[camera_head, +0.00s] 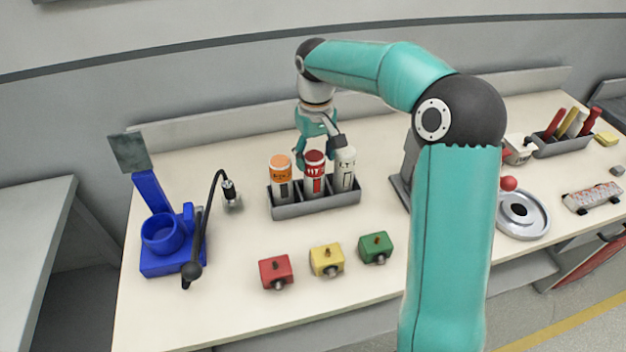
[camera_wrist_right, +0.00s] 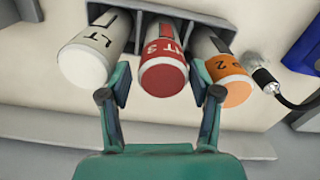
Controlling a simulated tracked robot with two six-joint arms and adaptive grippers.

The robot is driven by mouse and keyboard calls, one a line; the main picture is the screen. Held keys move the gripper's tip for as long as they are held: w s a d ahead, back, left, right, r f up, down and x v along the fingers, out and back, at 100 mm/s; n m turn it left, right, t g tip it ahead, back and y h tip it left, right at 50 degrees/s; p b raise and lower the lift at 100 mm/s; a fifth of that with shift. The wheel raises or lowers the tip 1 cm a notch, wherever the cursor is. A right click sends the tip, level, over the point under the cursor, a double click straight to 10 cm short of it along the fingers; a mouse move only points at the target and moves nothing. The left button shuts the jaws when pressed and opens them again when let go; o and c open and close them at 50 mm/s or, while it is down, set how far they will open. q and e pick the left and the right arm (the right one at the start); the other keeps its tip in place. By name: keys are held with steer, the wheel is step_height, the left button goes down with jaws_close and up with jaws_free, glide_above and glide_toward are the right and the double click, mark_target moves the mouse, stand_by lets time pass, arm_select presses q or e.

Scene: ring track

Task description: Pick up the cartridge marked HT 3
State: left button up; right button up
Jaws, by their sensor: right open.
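The cartridge marked HT 3 (camera_wrist_right: 164,62) has a red top with white lettering and stands upright in the grey rack, between two others. It also shows in the head view (camera_head: 315,176). My right gripper (camera_wrist_right: 161,95) is open, with one finger on each side of the red cartridge's top. I cannot tell whether the fingers touch it. In the head view the right gripper (camera_head: 318,150) hangs just above and behind the rack. The lower body of the cartridge is partly hidden by the rack wall. My left gripper is not in view.
The grey rack (camera_head: 318,205) also holds an orange-topped cartridge (camera_head: 280,172) and a white one (camera_head: 345,172), close on both sides. Red (camera_head: 276,271), yellow (camera_head: 327,260) and green (camera_head: 376,247) blocks stand in front. A blue fixture (camera_head: 165,240) and a black bent lamp-like arm (camera_head: 207,215) are left.

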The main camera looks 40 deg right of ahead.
mark_target(313, 172)
step_height(313, 172, down, 5)
steer(key=shift+w+a+f+p, duration=0.1)
steer(key=shift+w+a+p, duration=0.05)
steer(key=shift+p, duration=0.2)
jaws_close()
